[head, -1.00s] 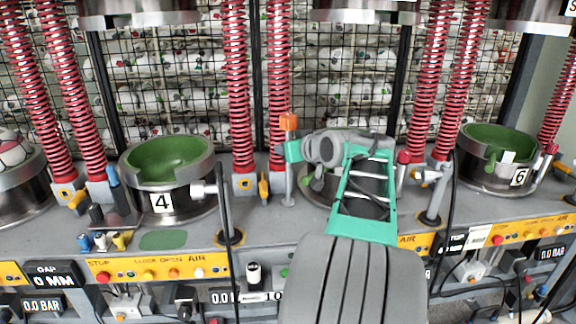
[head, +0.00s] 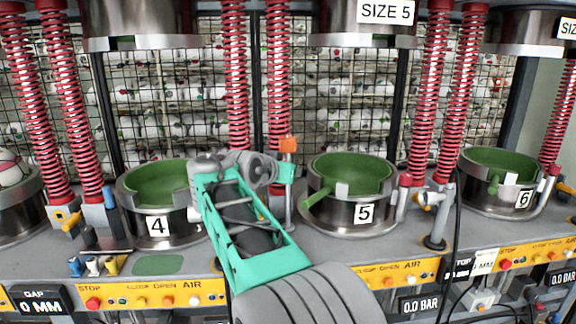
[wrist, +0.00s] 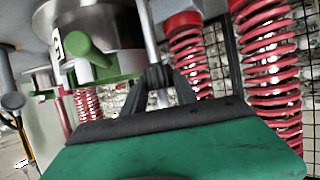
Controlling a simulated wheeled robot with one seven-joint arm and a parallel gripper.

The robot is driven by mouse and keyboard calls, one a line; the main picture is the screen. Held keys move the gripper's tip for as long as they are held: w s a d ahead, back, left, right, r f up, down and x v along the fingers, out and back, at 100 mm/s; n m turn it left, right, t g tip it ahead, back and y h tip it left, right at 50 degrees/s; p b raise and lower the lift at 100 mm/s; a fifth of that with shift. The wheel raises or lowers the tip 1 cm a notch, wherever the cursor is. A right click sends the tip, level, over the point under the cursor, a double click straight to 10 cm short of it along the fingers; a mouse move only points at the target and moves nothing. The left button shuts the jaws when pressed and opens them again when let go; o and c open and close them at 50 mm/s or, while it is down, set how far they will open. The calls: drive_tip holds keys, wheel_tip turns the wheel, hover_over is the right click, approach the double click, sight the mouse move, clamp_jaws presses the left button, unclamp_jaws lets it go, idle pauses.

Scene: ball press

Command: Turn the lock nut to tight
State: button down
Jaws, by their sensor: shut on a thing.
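A grey upright rod (head: 288,205) stands just left of press pot 5 (head: 340,213), with an orange block (head: 288,144) above it. My gripper (head: 286,174) is at the upper part of this rod, between pots 4 and 5. My green hand covers the lower part of the wrist view.
Pot 4 (head: 180,228) stands close to my forearm on the left. A green handle (head: 320,194) sticks out from pot 5 towards the rod. Red springs (head: 279,80) rise behind. A yellow control panel (head: 152,294) runs along the front.

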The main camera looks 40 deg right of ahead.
drive_tip(key=shift+w+r+m+g+h+p, duration=0.1)
drive_tip(key=shift+m+g+h+p, duration=0.3)
drive_tip(key=shift+m+g+p, duration=0.35)
drive_tip(key=c, duration=1)
unclamp_jaws()
drive_tip(key=v, duration=0.7)
drive_tip(key=shift+a, duration=0.35)
drive_tip(key=shift+a+g, duration=0.1)
drive_tip(key=shift+g, duration=0.15)
